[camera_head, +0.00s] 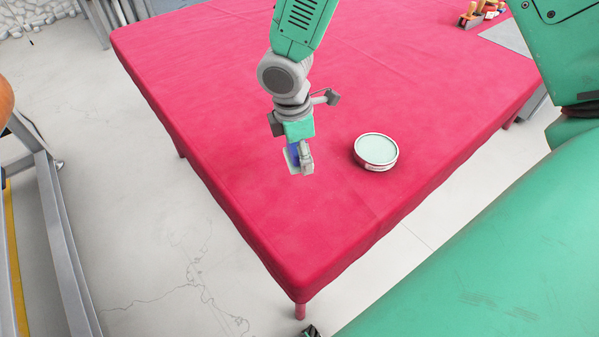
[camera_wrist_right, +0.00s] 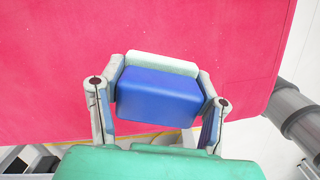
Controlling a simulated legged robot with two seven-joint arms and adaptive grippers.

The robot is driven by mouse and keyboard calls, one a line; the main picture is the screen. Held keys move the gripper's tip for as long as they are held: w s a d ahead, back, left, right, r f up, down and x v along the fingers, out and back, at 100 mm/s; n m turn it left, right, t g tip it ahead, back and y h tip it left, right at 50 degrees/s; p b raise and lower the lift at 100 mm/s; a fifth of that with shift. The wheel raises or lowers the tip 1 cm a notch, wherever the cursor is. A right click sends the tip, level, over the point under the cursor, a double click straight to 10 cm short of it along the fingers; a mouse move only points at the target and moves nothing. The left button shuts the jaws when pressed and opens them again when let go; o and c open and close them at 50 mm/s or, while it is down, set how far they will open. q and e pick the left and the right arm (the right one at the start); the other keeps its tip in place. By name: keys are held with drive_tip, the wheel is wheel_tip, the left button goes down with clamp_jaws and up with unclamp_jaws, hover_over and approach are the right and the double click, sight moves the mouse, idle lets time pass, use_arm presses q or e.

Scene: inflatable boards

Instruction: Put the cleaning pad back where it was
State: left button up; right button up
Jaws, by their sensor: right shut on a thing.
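My right gripper (camera_head: 301,164) is over the red-covered table, left of the round tin. It is shut on the cleaning pad (camera_head: 291,158), a blue block with a pale whitish layer. In the right wrist view the blue pad (camera_wrist_right: 160,95) sits between the two fingers of my right gripper (camera_wrist_right: 160,100), with its pale strip at the far side. I cannot tell whether the pad touches the cloth. The round tin (camera_head: 376,150) has a pale green top and stands on the table, apart from the gripper. My left gripper is not in view.
The red cloth (camera_head: 210,85) covers the table, with wide clear room around the gripper. Tools and small items (camera_head: 482,11) and a grey sheet (camera_head: 508,37) lie at the far right. A metal frame (camera_head: 62,235) stands on the floor at the left.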

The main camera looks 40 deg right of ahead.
sight(302, 177)
wheel_tip(302, 177, down, 6)
drive_tip(key=shift+d+r+b, duration=0.1)
drive_tip(key=shift+b, duration=0.2)
drive_tip(key=shift+c, duration=0.4)
drive_tip(key=o, duration=1.1)
drive_tip(key=r, duration=0.4)
drive_tip(key=a+r+p, duration=0.1)
drive_tip(key=r, duration=0.7)
drive_tip(key=shift+w+a, duration=0.15)
drive_tip(key=shift+a, duration=0.15)
